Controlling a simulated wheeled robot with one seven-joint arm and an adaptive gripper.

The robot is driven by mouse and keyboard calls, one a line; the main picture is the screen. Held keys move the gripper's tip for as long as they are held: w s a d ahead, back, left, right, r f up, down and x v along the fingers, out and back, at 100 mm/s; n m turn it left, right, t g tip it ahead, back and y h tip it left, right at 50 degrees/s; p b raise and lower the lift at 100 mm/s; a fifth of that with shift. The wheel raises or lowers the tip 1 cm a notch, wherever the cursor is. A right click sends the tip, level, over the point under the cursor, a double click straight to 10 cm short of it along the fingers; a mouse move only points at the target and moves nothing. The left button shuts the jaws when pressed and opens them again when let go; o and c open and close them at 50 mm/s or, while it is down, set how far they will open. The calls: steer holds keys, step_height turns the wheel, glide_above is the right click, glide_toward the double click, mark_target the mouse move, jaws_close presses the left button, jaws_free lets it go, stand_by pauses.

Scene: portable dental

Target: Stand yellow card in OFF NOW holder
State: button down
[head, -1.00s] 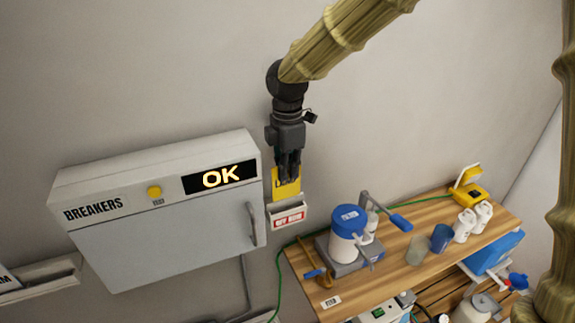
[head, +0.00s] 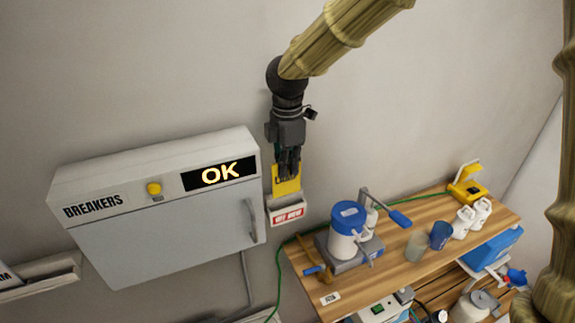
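The yellow card (head: 287,187) is upright against the wall, just right of the breaker cabinet, with dark lettering partly showing. Its lower edge meets the top of a small white holder (head: 287,214) with a red-lettered label, too small to read surely. The card appears to stand in or right at the holder's slot; its bottom is hidden. My gripper (head: 288,174) points down from above, its dark fingers over the card's upper part. I cannot tell whether the fingers still pinch the card.
Below right, a wooden bench (head: 400,240) carries a blue-lidded device (head: 348,220), cups and white bottles. A green cable runs along the wall. The wall above is clear.

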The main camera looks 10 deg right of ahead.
mark_target(287, 194)
steer(key=shift+f, duration=0.15)
steer(key=shift+f+b, duration=0.7)
steer(key=shift+f, duration=1.45)
steer(key=shift+f, duration=0.7)
stand_by(0.3)
steer(key=c, duration=1.6)
jaws_free()
steer(key=shift+o, duration=0.2)
